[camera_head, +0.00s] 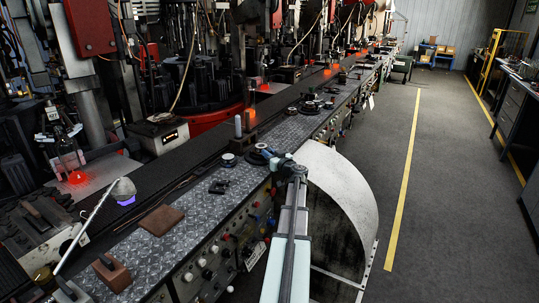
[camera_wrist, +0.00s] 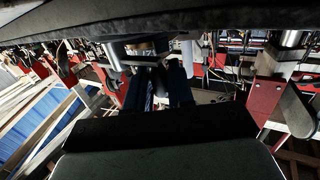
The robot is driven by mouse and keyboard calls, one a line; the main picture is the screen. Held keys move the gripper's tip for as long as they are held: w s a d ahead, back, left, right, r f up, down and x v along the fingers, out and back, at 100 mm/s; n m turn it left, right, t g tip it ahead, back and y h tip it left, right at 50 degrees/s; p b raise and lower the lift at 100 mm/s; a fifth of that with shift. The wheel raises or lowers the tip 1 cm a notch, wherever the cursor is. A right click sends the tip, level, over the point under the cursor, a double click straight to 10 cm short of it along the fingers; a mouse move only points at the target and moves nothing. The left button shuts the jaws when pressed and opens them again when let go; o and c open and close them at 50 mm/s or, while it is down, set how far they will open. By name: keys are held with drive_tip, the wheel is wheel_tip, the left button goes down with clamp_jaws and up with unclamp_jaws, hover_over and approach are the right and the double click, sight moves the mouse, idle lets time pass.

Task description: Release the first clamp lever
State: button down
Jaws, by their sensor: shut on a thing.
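My gripper (camera_head: 282,164) is at the upper end of my pale arm, over the right edge of the metal-plated bench in the head view. In the wrist view, the two dark fingers of my gripper (camera_wrist: 159,77) are in the middle. They are shut on a small part at their tips, which is too dark and small to make out clearly. A silver cylinder (camera_wrist: 112,56) is just to the left of the tips. I cannot pick out the first clamp lever with certainty in either view.
A large curved guard (camera_head: 340,185) stands close right of my gripper. The floor (camera_head: 455,210) right of the yellow line is clear.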

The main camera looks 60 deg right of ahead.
drive_tip(key=c, duration=1.1)
unclamp_jaws()
drive_tip(key=shift+c, duration=0.2)
drive_tip(key=v, duration=1.3)
drive_tip(key=shift+s, duration=0.35)
drive_tip(key=shift+a, duration=0.15)
